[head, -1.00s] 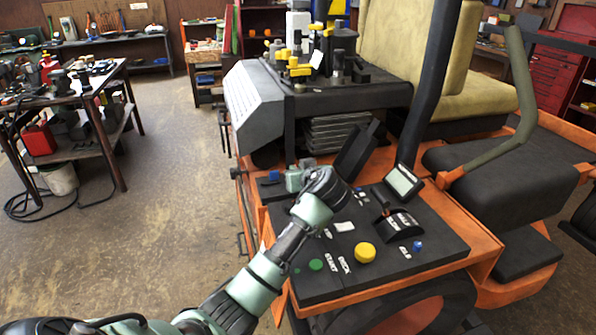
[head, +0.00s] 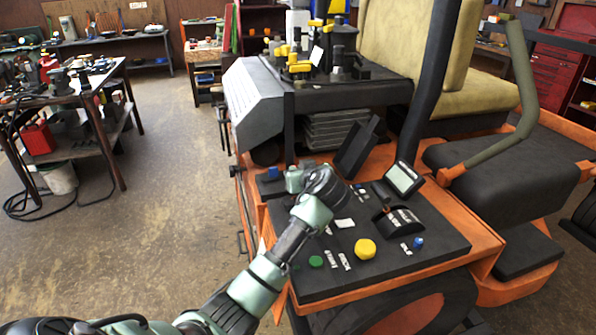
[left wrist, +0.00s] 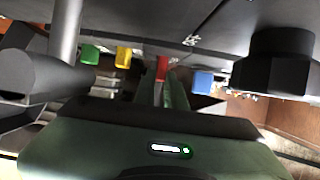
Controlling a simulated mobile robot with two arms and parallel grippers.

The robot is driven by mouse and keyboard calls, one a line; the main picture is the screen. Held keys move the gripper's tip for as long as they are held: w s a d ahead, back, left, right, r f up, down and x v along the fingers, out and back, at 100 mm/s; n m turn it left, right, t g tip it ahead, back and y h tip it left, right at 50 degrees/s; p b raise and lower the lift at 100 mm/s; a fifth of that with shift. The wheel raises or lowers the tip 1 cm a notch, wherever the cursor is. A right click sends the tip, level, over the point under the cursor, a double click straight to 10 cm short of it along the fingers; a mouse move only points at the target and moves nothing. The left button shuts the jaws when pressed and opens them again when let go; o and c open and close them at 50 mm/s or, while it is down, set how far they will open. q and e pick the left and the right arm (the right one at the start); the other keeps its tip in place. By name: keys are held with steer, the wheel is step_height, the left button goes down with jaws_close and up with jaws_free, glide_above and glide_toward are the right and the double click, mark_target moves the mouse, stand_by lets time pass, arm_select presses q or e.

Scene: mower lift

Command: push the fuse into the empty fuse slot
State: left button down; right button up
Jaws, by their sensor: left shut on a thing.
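My left gripper (left wrist: 163,88) is shut on a small red fuse (left wrist: 162,68), which shows between its fingertips in the left wrist view. A green fuse (left wrist: 90,54) and a yellow fuse (left wrist: 123,57) are to the left of it, and a blue fuse (left wrist: 203,82) is to the right. In the head view my left arm reaches over the orange machine's dark panel, with the gripper low at its rear left edge, partly hidden behind my wrist. A blue part (head: 272,173) shows just left of it. I cannot see the empty slot clearly. My right gripper is not in view.
The dark control panel (head: 322,283) carries a yellow button (head: 365,249), a green button (head: 316,262) and a lever. An upright black lid (head: 357,147) stands behind my wrist. A workbench (head: 88,92) stands at the left; the floor between is clear.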

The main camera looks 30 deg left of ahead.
arm_select(q)
steer(key=shift+f, duration=0.25)
steer(key=c, duration=1.4)
jaws_free()
steer(key=shift+f, duration=0.1)
steer(key=shift+s+d, duration=0.1)
steer(key=shift+d, duration=0.05)
steer(key=shift+s+d+b, duration=0.2)
steer(key=shift+d+b, duration=0.1)
steer(key=shift+b, duration=0.05)
steer(key=b+v, duration=0.1)
steer(key=v, duration=0.5)
steer(key=shift+r+b, duration=0.4)
steer(key=shift+r, duration=0.05)
steer(key=shift+s+d+r, duration=0.15)
steer(key=shift+s+r, duration=0.05)
steer(key=shift+s, duration=0.05)
